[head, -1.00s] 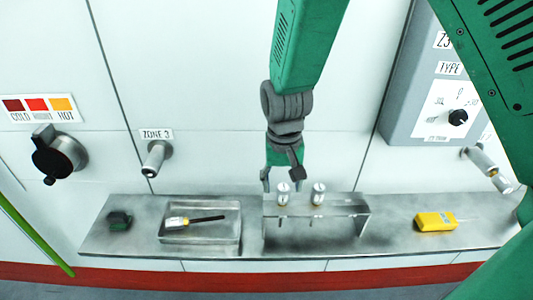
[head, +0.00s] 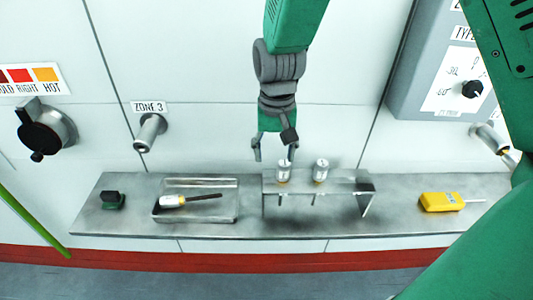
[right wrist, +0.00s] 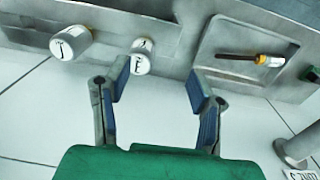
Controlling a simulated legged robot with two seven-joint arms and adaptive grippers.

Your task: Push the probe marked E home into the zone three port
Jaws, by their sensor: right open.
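Two white-capped probes stand upright in the rack (head: 366,205), a left one (head: 283,172) and a right one (head: 320,171). In the right wrist view, the cap nearer the tray (right wrist: 142,55) bears a tilted mark that looks like E. The other cap (right wrist: 70,42) bears a different mark, hard to read. My right gripper (head: 273,155) is open and empty, just behind and above the left probe. In the right wrist view its open fingers (right wrist: 157,78) have that cap beside the left fingertip. The zone three port (head: 150,133) is a metal tube on the wall, left of the rack.
A metal tray (head: 230,213) on the shelf (head: 100,224) holds another probe (head: 185,200) lying flat. A small dark green block (head: 112,201) sits at the left, a yellow meter (head: 440,202) at the right. A dial (head: 42,130) and a grey control box (head: 408,75) are on the wall.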

